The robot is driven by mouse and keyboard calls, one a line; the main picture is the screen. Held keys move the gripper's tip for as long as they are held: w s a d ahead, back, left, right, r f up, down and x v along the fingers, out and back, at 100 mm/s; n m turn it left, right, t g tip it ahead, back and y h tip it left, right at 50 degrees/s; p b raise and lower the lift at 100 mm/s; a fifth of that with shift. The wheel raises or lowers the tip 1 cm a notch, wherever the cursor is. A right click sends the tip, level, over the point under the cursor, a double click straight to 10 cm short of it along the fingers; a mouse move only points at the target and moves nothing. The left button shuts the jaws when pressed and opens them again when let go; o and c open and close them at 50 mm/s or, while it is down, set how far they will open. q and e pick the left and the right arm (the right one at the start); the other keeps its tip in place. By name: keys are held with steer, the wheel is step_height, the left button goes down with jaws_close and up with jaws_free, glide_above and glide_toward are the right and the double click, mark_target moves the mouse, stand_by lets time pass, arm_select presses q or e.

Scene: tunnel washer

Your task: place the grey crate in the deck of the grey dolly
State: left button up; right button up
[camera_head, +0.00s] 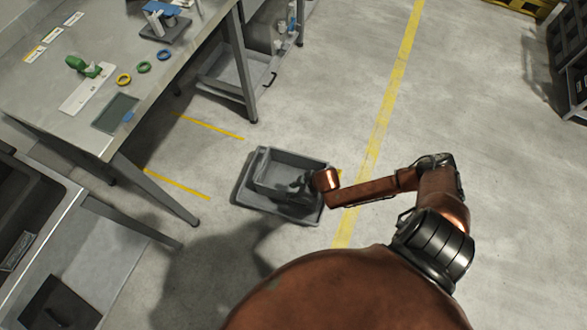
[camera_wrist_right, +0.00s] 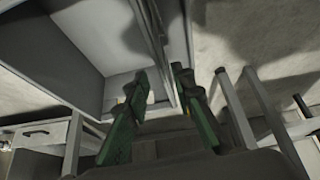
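The grey crate (camera_head: 292,157) is an open, empty-looking box on the floor area left of the yellow line. It sits over the grey dolly (camera_head: 262,203), whose rim shows at its left and front; I cannot tell whether it rests flat in the deck. My right gripper (camera_head: 299,186) is at the crate's right front side and hides part of it. In the right wrist view, the green-padded fingers of the right gripper (camera_wrist_right: 162,88) stand apart, with the crate's wall (camera_wrist_right: 161,45) between them. A gap shows beside the left finger. My left gripper is not in view.
A metal workbench (camera_head: 150,75) with rings and a green tool stands at the upper left. A grey sink unit (camera_head: 50,200) is at the left edge. Dark crates (camera_head: 570,60) stand at the far right. Open floor (camera_head: 480,110) lies right of the yellow line.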

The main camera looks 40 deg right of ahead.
steer(key=s+a+f+m+g, duration=0.1)
steer(key=s+a+f, duration=0.2)
steer(key=s+a, duration=0.65)
steer(key=s+d+m+g+h, duration=0.1)
steer(key=s+d+m+g, duration=0.1)
steer(key=s, duration=1.1)
steer(key=s+d+r+m+g+h, duration=0.1)
steer(key=s+d, duration=0.3)
steer(key=s, duration=0.9)
steer(key=shift+r+m+g, duration=0.2)
steer(key=shift+m+g, duration=0.3)
steer(key=shift+g, duration=0.3)
steer(key=shift+w, duration=0.1)
